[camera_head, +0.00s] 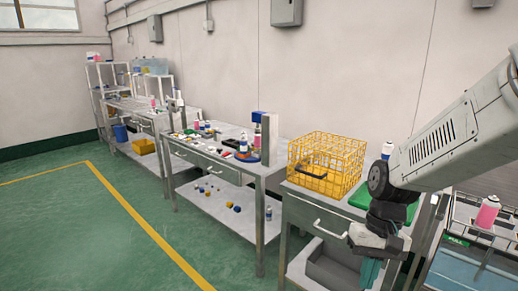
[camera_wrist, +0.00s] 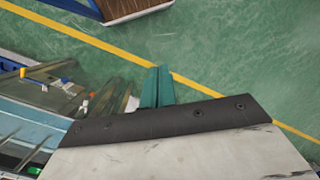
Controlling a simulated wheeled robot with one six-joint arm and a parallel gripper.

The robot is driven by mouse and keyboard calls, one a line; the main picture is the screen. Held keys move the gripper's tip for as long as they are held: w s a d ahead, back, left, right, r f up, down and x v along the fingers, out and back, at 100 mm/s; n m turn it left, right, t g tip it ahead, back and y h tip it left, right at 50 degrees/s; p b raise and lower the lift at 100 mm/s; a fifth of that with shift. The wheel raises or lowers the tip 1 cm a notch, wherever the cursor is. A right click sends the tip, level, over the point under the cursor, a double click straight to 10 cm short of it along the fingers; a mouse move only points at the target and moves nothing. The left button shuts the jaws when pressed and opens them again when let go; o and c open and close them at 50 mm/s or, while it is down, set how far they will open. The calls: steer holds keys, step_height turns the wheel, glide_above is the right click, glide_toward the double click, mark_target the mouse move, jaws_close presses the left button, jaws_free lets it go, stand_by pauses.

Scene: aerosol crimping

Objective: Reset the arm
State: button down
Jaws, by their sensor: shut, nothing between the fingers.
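My arm (camera_head: 445,140) reaches in from the right edge in the head view and bends down at a dark joint. My gripper (camera_head: 370,274) hangs below it, in front of the workbench with the yellow basket, pointing down. Its teal fingers also show in the wrist view (camera_wrist: 157,88), where they lie side by side, shut and empty. The green floor shows beyond the fingertips. The lower end of the gripper is close to the bottom edge of the head view.
A yellow wire basket (camera_head: 325,163) stands on the near bench, with a green mat (camera_head: 363,197) beside it. A pink can (camera_head: 487,212) stands at the right. Benches with small parts line the wall. Open green floor (camera_head: 90,235) with a yellow line lies at left.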

steer(key=s+d+r+t+h, duration=0.1)
steer(key=s+d+r+t, duration=0.3)
steer(key=s+r, duration=0.8)
steer(key=s, duration=0.2)
steer(key=shift+s+r+n+h, duration=0.15)
steer(key=shift+s+n+h, duration=0.15)
steer(key=shift+s+h, duration=0.1)
stand_by(2.5)
